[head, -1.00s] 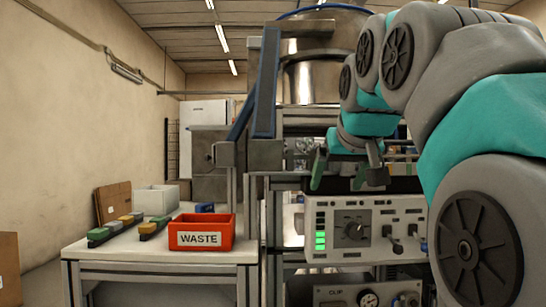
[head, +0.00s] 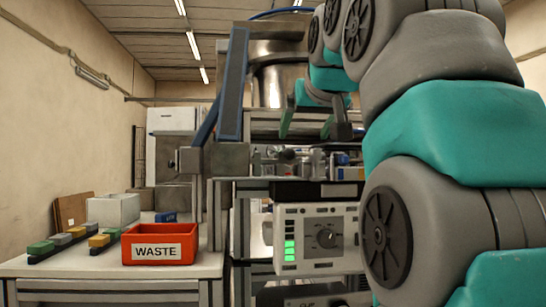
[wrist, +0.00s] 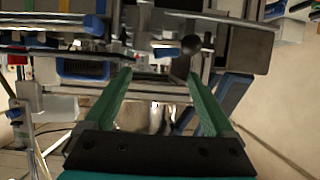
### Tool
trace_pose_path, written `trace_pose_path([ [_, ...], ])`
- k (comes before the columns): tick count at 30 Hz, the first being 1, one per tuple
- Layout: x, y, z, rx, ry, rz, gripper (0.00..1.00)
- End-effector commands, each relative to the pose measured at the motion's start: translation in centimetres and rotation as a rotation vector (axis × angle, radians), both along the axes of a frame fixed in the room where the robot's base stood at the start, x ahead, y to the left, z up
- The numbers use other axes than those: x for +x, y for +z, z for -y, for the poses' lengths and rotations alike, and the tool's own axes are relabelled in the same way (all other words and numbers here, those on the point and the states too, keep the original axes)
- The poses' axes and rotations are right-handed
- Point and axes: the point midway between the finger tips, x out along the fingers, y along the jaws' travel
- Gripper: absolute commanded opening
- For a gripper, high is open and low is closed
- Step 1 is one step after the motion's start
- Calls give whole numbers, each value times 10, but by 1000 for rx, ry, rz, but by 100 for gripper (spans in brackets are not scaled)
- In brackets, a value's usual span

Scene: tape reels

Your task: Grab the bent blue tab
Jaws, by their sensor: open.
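My gripper (head: 307,125) is raised in front of the machine at the upper middle of the head view. Its two green fingers are apart with nothing between them, and in the wrist view the open fingers (wrist: 158,78) point at the machine's metal frame. I cannot pick out a bent blue tab for certain. Small blue parts (head: 345,160) show on the machine's shelf right of centre in the head view, partly hidden by my arm. The wrist view shows a blue block (wrist: 85,69) left of the fingers.
A red WASTE bin (head: 158,243) stands on the side table (head: 60,264) at left. Coloured blocks (head: 72,236), a pale box (head: 113,209) and a blue item (head: 165,217) are near it. A control box (head: 318,238) sits below the shelf. Slanted blue bars (head: 232,85) rise above.

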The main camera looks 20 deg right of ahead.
Motion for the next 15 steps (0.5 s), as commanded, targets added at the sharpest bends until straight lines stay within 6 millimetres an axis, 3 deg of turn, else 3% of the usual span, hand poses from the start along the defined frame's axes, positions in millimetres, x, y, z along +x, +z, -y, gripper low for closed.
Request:
trace_pose_path([
  [15, 46, -24, 6, -1, -1, -2, 89],
])
